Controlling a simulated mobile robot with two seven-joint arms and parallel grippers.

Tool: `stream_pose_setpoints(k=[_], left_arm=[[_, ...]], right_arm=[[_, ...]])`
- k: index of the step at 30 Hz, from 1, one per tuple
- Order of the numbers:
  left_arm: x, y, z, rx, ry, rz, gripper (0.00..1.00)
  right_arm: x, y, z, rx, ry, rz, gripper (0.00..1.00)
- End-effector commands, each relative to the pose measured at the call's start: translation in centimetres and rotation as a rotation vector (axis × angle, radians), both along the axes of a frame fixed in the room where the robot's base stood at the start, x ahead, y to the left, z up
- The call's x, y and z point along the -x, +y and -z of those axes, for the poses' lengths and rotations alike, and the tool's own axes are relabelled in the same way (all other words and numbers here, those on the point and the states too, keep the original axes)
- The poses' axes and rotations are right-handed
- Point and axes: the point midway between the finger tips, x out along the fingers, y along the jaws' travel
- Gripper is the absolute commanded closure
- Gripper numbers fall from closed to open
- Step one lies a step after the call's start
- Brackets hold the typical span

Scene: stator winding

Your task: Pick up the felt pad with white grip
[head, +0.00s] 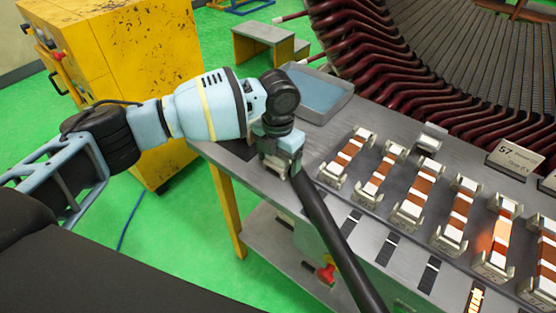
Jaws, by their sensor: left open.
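Several small flat dark pads, each with a pale band, lie in a row along the bench's front. The visible ones include a left pad (350,222), a middle pad (386,249) and a right pad (428,276). I cannot tell for sure which is the felt pad with white grip. My left gripper (281,165) is open over the bench's left end, to the left of the pads and apart from them. Its fingertips are hard to make out. My right gripper is not in view.
Orange-brown and white blocks (348,154) stand in metal holders on the grey bench (315,140). A blue-grey tray (318,95) sits at the back left. The large stator (420,65) rises behind. A long black bar (335,235) crosses before the bench. A yellow cabinet (140,50) stands left.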

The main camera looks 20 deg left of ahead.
Motion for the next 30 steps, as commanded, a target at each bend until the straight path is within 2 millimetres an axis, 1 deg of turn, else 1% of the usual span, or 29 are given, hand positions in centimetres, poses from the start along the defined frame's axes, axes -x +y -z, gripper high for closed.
stream_pose_setpoints(k=[3,14,23,26,30], left_arm=[[0.0,0.0,0.0,0.0,0.0,0.0,0.19],[0.0,0.0,0.0,0.0,0.0,0.0,0.67],[0.0,0.0,-0.2,0.001,-0.001,0.001,0.68],[0.0,0.0,-0.7,0.001,-0.001,0.001,0.68],[0.0,-0.1,-2.0,0.003,-0.001,0.002,0.68]], right_arm=[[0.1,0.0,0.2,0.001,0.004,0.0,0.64],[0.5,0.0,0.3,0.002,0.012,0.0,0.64],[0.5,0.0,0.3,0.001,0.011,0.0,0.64],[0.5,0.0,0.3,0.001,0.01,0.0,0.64],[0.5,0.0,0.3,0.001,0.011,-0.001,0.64]])
